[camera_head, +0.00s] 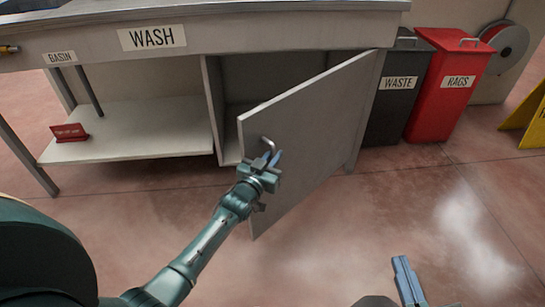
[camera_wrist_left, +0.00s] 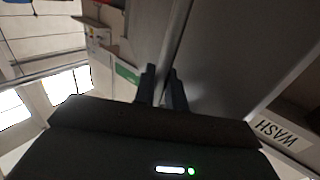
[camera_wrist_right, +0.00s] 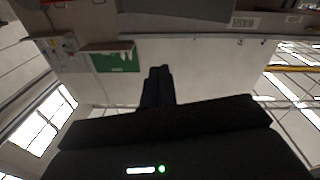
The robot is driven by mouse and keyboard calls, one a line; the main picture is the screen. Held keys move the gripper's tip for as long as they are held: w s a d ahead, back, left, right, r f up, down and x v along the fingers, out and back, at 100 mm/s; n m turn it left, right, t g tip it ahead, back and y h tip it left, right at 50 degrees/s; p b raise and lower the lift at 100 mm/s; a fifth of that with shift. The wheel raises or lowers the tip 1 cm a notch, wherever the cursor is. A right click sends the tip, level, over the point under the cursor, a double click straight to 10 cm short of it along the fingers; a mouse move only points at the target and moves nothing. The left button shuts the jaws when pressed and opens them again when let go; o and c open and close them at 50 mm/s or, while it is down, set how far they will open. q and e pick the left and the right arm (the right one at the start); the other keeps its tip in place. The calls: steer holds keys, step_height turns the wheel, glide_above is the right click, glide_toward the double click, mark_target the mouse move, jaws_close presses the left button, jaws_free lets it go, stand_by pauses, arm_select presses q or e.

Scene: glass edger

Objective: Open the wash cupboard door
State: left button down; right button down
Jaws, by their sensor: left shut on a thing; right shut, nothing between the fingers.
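The wash cupboard door (camera_head: 315,125) is a grey panel under the steel wash counter (camera_head: 230,30). It stands partly open, swung out from its right side, and its free left edge is clear of the cupboard (camera_head: 232,100). My left gripper (camera_head: 270,160) is shut on the door's small metal handle (camera_head: 267,142). My right gripper (camera_head: 405,275) is shut and empty, low over the floor, apart from the door.
A grey waste bin (camera_head: 395,105) and a red rags bin (camera_head: 445,95) stand right of the cupboard. A yellow floor sign (camera_head: 535,120) is at the right edge. A red sign (camera_head: 70,132) sits on the lower shelf (camera_head: 140,130). The floor (camera_head: 410,205) before the bins is clear.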

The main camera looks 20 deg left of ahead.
arm_select(q)
steer(key=c, duration=1.8)
jaws_free()
steer(key=shift+s, duration=0.1)
steer(key=s+a+p, duration=0.1)
steer(key=s+p, duration=0.3)
steer(key=s, duration=0.9)
steer(key=shift+a, duration=0.3)
arm_select(e)
steer(key=g+h, duration=0.1)
steer(key=d+m+g+h, duration=0.1)
steer(key=shift+s+d+f+m+g, duration=0.15)
steer(key=shift+s+m+g, duration=0.05)
steer(key=shift+m+g, duration=0.1)
arm_select(q)
steer(key=shift+w, duration=0.1)
steer(key=shift+c, duration=0.5)
